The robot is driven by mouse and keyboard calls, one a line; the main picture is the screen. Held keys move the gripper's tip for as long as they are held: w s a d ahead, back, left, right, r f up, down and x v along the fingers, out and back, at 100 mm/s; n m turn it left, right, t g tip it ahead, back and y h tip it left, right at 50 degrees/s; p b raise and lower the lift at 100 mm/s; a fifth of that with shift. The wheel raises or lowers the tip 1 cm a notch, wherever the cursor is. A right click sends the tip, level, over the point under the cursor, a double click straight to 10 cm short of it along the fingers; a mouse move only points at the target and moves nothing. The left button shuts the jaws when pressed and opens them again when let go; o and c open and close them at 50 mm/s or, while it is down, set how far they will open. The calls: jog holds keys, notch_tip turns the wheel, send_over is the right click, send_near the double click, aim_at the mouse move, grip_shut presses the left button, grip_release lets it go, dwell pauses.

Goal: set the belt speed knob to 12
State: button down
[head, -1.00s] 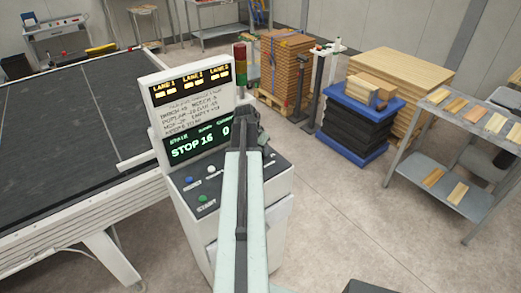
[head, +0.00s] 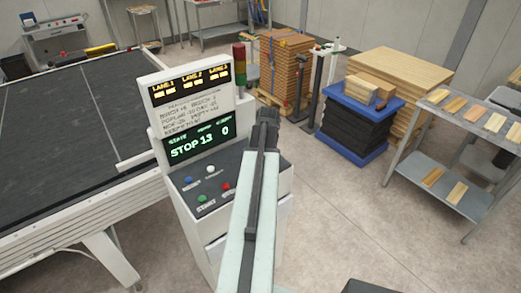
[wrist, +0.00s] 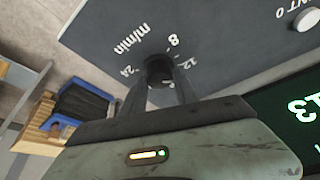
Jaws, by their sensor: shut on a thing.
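The belt speed knob (wrist: 157,68) is a dark round knob on the grey sloped panel. In the wrist view it sits between the two fingers of my gripper (wrist: 160,88), which is shut on it. Printed marks around it read 8, 12 and 24, with "m/min" beside them. The knob's pointer is too dark to make out. In the head view my gripper (head: 266,122) is at the right side of the console and hides the knob.
Blue, white, red and green buttons (head: 202,198) lie on the panel left of my arm.

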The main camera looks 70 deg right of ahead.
jog(key=shift+n, duration=0.6)
jog(key=shift+y, duration=0.3)
jog(key=c, duration=0.9)
grip_release()
jog(key=shift+c, duration=0.2)
jog(key=p+v, duration=0.7)
jog(key=shift+s+r, duration=0.25)
jog(key=shift+r, duration=0.05)
jog(key=shift+a, duration=0.15)
